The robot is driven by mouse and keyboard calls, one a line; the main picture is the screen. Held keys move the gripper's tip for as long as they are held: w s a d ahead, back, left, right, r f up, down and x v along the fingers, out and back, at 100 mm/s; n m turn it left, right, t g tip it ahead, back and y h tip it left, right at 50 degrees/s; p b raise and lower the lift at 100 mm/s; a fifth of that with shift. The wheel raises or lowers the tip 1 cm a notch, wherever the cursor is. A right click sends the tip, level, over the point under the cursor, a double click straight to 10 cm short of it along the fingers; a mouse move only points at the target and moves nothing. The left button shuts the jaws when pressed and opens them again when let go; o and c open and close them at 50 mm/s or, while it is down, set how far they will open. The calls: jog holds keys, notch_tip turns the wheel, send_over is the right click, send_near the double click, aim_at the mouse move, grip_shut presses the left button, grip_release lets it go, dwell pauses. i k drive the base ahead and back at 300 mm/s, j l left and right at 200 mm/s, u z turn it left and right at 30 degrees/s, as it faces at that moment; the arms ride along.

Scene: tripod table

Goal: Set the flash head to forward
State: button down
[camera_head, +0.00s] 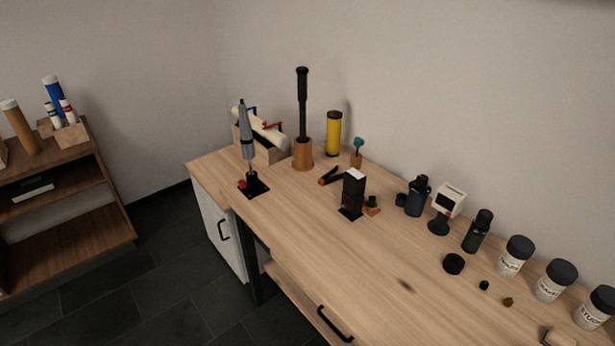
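A black upright block with a white top face (353,191) stands on a flat black base near the middle of the table (300,225). It looks like the flash, its pale face pointing upward. Its finer joints are too small to make out. My gripper is not in view, and nothing is seen touching the block.
A grey upright tool (247,140), a tall black pole (302,105) and a yellow cylinder (334,134) stand farther back. Bottles and jars (515,256) line the right.

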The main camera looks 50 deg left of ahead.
aim_at(355, 182)
jog(key=u, duration=1.75)
jog(key=i+j+z, duration=0.3)
jog(key=j, duration=0.45)
jog(key=i+j+z, duration=0.35)
jog(key=j, duration=0.5)
jog(key=i+j+z, duration=0.15)
jog(key=j, duration=0.3)
jog(key=i+j+z, duration=0.15)
jog(key=j, duration=0.35)
jog(key=i+j+z, duration=0.2)
jog(key=j, duration=0.25)
jog(key=k, duration=0.1)
